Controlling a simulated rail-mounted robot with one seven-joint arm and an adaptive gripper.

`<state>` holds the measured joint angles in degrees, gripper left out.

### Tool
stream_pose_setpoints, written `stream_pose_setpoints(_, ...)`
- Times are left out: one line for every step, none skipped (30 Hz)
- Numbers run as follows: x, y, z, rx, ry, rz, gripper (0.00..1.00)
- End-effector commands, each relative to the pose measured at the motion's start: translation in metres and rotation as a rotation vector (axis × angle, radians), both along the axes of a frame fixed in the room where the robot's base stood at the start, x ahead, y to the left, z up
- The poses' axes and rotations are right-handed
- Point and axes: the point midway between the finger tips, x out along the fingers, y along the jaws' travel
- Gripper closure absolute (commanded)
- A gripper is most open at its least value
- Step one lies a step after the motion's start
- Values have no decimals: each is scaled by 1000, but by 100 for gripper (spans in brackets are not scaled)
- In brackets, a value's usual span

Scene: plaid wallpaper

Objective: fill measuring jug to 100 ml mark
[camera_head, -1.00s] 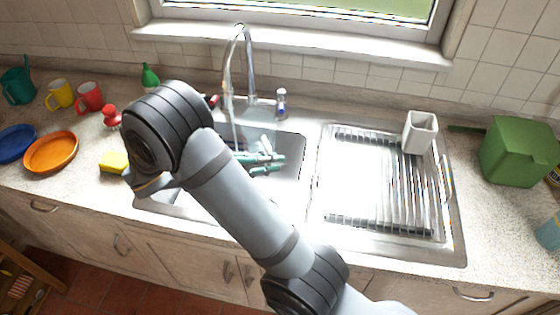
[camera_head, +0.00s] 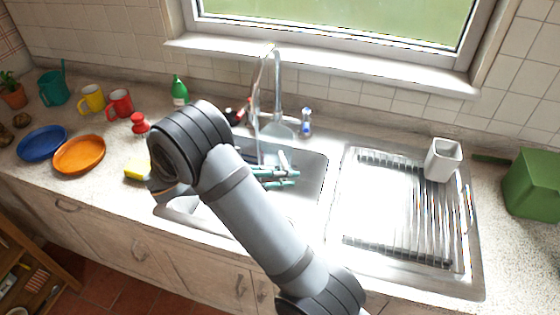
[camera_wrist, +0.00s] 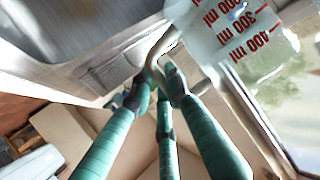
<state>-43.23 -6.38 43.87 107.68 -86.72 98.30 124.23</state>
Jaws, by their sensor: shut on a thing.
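The clear measuring jug (camera_head: 279,131) is at the tap, over the sink. In the wrist view the jug (camera_wrist: 238,30) is at the top right, with red marks for 300 and 400 ml. My gripper (camera_wrist: 160,78), with teal fingers, is shut on the jug's handle (camera_wrist: 165,42). In the head view the teal fingers (camera_head: 275,174) show beyond my arm. The tap (camera_head: 277,75) arches over the sink (camera_head: 312,180), and a thin stream falls from its spout beside the jug. I cannot tell whether it enters the jug, nor the water level.
A ridged drainer (camera_head: 400,215) with a pale cup (camera_head: 443,159) lies right of the sink. A yellow sponge (camera_head: 137,170), red brush (camera_head: 140,122) and green bottle (camera_head: 180,90) stand left. Mugs and plates are farther left. The window sill (camera_head: 330,67) runs behind the tap.

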Motion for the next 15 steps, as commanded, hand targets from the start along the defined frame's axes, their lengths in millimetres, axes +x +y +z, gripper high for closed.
stream_pose_setpoints(3,3,0,0,0,1,100)
stream_pose_setpoints(5,5,0,1,-1,1,100)
stream_pose_setpoints(8,8,0,1,-2,-1,100)
stream_pose_setpoints(11,10,0,1,-2,-1,100)
stream_pose_setpoints(13,13,0,1,-2,-1,100)
stream_pose_setpoints(16,16,0,1,-2,-1,100)
stream_pose_setpoints(18,18,1,1,-2,-1,100)
stream_pose_setpoints(21,21,1,1,-3,0,100)
stream_pose_setpoints(24,24,1,1,-1,1,100)
stream_pose_setpoints(26,26,1,1,-2,0,100)
stream_pose_setpoints(29,28,1,1,-2,-1,100)
stream_pose_setpoints(31,31,1,1,-3,-1,100)
stream_pose_setpoints(34,34,1,1,-2,-1,100)
stream_pose_setpoints(36,36,1,1,-2,-1,100)
stream_pose_setpoints(39,39,1,1,-2,-1,100)
